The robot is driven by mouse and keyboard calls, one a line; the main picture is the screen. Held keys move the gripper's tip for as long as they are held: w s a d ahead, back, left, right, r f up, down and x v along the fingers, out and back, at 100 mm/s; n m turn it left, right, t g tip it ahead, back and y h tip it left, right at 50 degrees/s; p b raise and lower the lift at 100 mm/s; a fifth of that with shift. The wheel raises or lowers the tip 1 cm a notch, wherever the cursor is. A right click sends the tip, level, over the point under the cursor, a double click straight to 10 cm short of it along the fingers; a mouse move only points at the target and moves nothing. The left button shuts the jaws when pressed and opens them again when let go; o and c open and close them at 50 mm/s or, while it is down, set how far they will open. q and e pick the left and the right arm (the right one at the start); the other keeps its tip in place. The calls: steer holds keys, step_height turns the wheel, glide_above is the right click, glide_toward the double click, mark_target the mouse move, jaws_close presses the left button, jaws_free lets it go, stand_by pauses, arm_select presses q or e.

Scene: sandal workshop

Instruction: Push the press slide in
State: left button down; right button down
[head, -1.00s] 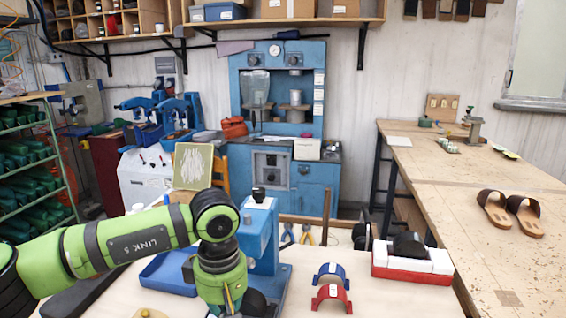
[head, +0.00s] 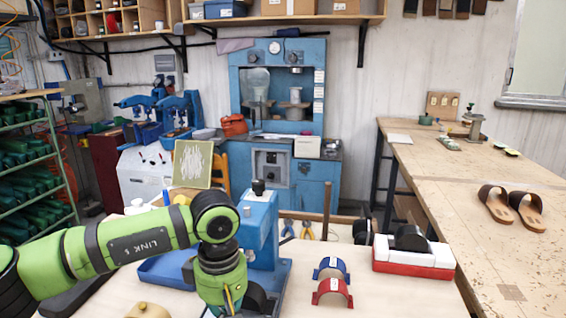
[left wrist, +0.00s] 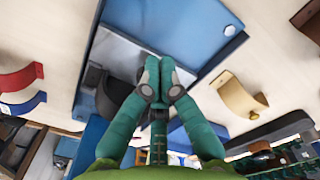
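The blue press (head: 260,232) stands on the near table, with a black knob on top and a blue base. My left arm partly covers it in the head view. In the left wrist view a blue plate (left wrist: 200,28) and a grey flat plate (left wrist: 112,52) lie beyond my fingers, with a dark rounded piece (left wrist: 116,92) beside them. I cannot tell for sure which part is the slide. My left gripper (left wrist: 161,72) points down at these parts, fingertips together and nothing visible between them; contact is unclear. My right gripper is out of view.
A blue arch (head: 332,268) and a red arch (head: 332,292) stand right of the press. A red-and-white block (head: 414,262) carries a black form. A blue tray (head: 163,272) lies left, behind my arm. A tan arch (left wrist: 238,98) is near my gripper.

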arm_select(q)
steer(key=shift+f+b, duration=1.1)
steer(key=shift+f, duration=0.3)
steer(key=shift+w, duration=0.1)
steer(key=shift+w+d, duration=0.25)
steer(key=shift+w, duration=1.1)
steer(key=shift+w+d, duration=0.25)
steer(key=shift+w, duration=1.05)
steer(key=shift+s+r+p, duration=0.2)
steer(key=shift+r+p, duration=0.95)
steer(key=shift+r, duration=0.65)
steer(key=shift+s+r+p, duration=0.2)
steer(key=shift+r+p, duration=0.9)
steer(key=shift+r, duration=0.7)
